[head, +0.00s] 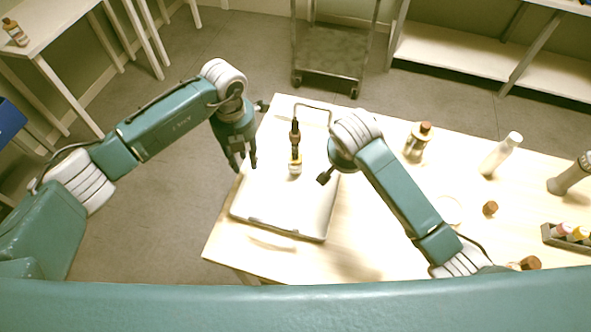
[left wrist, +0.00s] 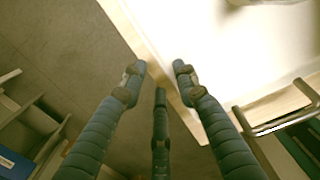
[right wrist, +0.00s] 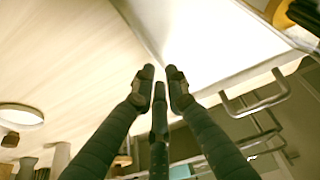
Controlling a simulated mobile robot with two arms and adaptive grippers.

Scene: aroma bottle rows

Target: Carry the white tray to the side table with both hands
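The white tray (head: 265,215) lies on the wooden table, with a thin handle at its far end and another at its near end. A dark amber bottle (head: 295,150) shows over the tray. My left gripper (head: 246,166) is open and empty, left of the tray's left edge. The left wrist view shows the tray (left wrist: 245,50) and a handle beyond the fingers. My right gripper (head: 325,178) is over the tray's right edge. Its fingers are partly closed with a gap and nothing visible between them. The right wrist view shows the tray (right wrist: 215,35) and a handle (right wrist: 255,103).
A white table (head: 45,25) with a small bottle stands at the upper left. A cart (head: 335,50) stands behind the wooden table. An amber bottle (head: 416,143), a white bottle (head: 500,155) and a rack of small bottles (head: 567,238) occupy the right side.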

